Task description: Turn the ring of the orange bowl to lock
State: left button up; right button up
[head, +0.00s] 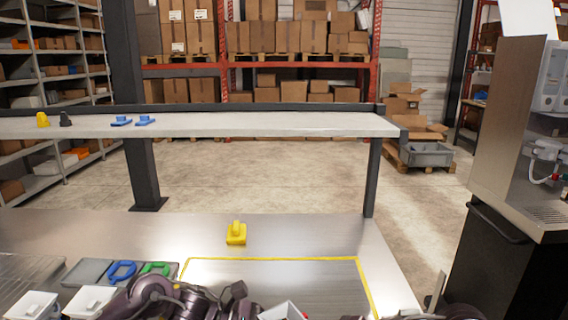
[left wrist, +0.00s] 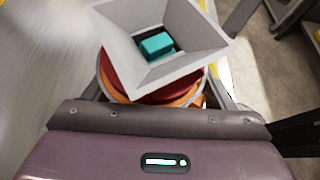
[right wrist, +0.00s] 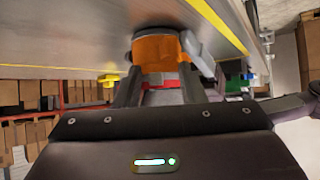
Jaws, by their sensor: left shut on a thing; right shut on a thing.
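In the left wrist view, a white square hopper (left wrist: 120,48) with a teal block (left wrist: 157,45) inside sits above a red ring (left wrist: 112,77) and the orange bowl (left wrist: 187,98). The orange bowl also shows in the right wrist view (right wrist: 157,52), with a thin red band (right wrist: 160,85) beside it. My left gripper (left wrist: 152,95) is shut at the bowl, its fingertips partly hidden. My right gripper (right wrist: 160,80) has one finger on each side of the red band. The exact contacts are hard to see. The white hopper's edge shows low in the head view (head: 283,311).
A yellow handled block (head: 236,236) stands behind the yellow-outlined area. Blue (head: 122,271) and green (head: 155,268) rings and white bins (head: 88,302) are at left. A raised shelf (head: 230,125) spans the back. A steel machine (head: 510,130) stands at right.

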pick_arm(q)
jog(key=shift+s+d, duration=0.1)
jog(key=shift+d, duration=0.05)
pick_arm(e)
jog(key=shift+s+a, duration=0.6)
jog(key=shift+a, duration=0.05)
dwell(0.6)
jog(key=shift+w+d, duration=0.2)
jog(key=shift+d, duration=0.05)
pick_arm(q)
jog(key=shift+f, duration=0.1)
pick_arm(e)
jog(key=shift+v, duration=0.85)
pick_arm(q)
jog(key=shift+a, duration=0.2)
pick_arm(e)
jog(key=v, duration=0.5)
jog(key=shift+w+d, duration=0.2)
jog(key=shift+d, duration=0.05)
pick_arm(q)
jog(key=o, duration=0.8)
